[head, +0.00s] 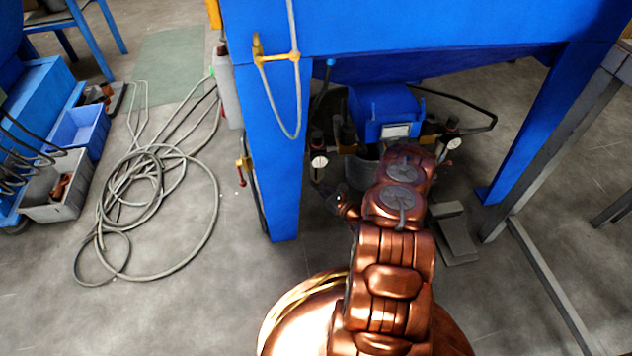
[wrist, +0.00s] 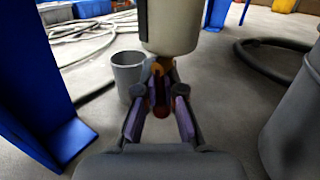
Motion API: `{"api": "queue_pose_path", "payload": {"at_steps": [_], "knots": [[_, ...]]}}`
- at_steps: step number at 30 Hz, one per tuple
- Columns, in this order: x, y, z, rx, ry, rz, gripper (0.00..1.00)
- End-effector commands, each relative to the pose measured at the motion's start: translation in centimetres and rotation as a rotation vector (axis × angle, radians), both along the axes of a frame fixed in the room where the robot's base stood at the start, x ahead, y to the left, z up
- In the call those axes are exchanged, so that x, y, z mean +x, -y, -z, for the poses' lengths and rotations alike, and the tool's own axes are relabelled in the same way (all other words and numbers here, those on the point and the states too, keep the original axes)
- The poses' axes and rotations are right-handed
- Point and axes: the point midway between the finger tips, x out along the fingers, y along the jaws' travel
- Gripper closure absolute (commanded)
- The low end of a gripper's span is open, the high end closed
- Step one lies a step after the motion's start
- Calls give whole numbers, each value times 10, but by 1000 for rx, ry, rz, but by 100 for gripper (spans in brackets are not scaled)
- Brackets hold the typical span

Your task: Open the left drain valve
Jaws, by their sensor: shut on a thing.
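The drain valve shows in the wrist view as a small yellow-orange fitting with a red handle (wrist: 160,106), below a cream-coloured bowl (wrist: 174,30). My gripper (wrist: 160,100) has its two fingers on either side of the red handle and is shut on it. The fingers partly cover the valve, so I cannot tell how far its handle is turned. In the head view my copper arm reaches under the blue machine (head: 400,25), and the valve and fingertips are hidden or too small to make out.
A grey bucket (wrist: 128,72) stands on the floor just left of the valve. A blue machine leg (wrist: 35,75) is at the left, and a grey cylinder (wrist: 300,115) is close at the right. A coiled hose (head: 150,200) lies on the floor left of the machine.

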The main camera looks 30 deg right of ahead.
Motion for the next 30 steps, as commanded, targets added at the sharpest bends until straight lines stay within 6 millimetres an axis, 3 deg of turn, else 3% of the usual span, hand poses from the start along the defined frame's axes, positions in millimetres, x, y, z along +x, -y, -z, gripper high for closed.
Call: {"api": "queue_pose_path", "payload": {"at_steps": [9, 10, 18, 30], "knots": [[-3, 2, 5, 2, -10, 6, 100], [-3, 2, 5, 2, -11, 6, 92], [-1, 0, 4, 1, -8, 1, 67], [-8, 1, 4, 2, -7, 1, 67]]}}
